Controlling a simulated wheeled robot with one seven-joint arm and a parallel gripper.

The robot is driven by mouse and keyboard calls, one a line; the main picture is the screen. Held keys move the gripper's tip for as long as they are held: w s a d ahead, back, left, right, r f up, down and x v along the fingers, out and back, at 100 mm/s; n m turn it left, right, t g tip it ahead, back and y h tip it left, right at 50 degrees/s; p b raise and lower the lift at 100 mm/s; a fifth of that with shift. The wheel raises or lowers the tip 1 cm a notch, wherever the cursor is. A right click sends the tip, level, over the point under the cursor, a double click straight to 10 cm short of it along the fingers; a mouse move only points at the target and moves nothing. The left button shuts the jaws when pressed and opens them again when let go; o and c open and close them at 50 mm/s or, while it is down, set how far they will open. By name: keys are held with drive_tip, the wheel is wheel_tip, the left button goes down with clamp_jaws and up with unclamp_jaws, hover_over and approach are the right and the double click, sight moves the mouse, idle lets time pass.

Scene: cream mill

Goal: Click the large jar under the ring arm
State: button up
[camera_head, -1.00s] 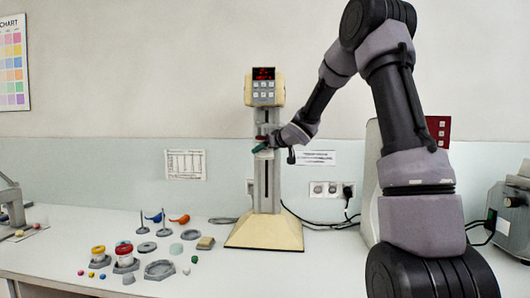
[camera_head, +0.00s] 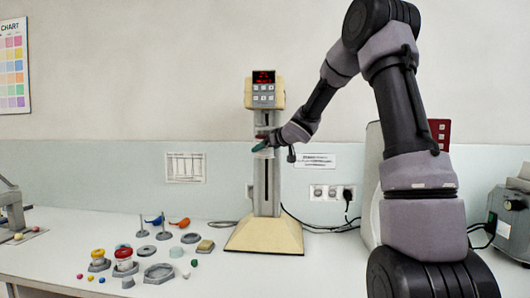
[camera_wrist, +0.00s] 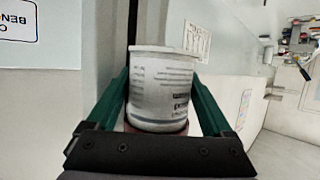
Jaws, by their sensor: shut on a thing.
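The large jar (camera_wrist: 162,88) is white with printed grey text and fills the middle of the wrist view. My gripper (camera_wrist: 160,105) has its green fingers closed on both sides of it. In the head view my gripper (camera_head: 262,144) is at the column of the cream mixer (camera_head: 267,190), just below its head. The jar shows there only as a small pale patch under the green fingers. The ring arm is a dark, reddish part by the column at the gripper, mostly hidden. I cannot tell whether the jar touches it.
Two jars with a yellow lid (camera_head: 98,253) and a red lid (camera_head: 123,250) stand on the bench at left, among grey rings, stands and small coloured balls. A grey machine (camera_head: 510,220) stands at right. The bench front by the mixer's base is clear.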

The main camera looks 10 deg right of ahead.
drive_tip(key=shift+r, duration=0.4)
drive_tip(key=shift+r, duration=0.3)
idle(0.7)
drive_tip(key=o, duration=1.4)
drive_tip(key=shift+v, duration=4.5)
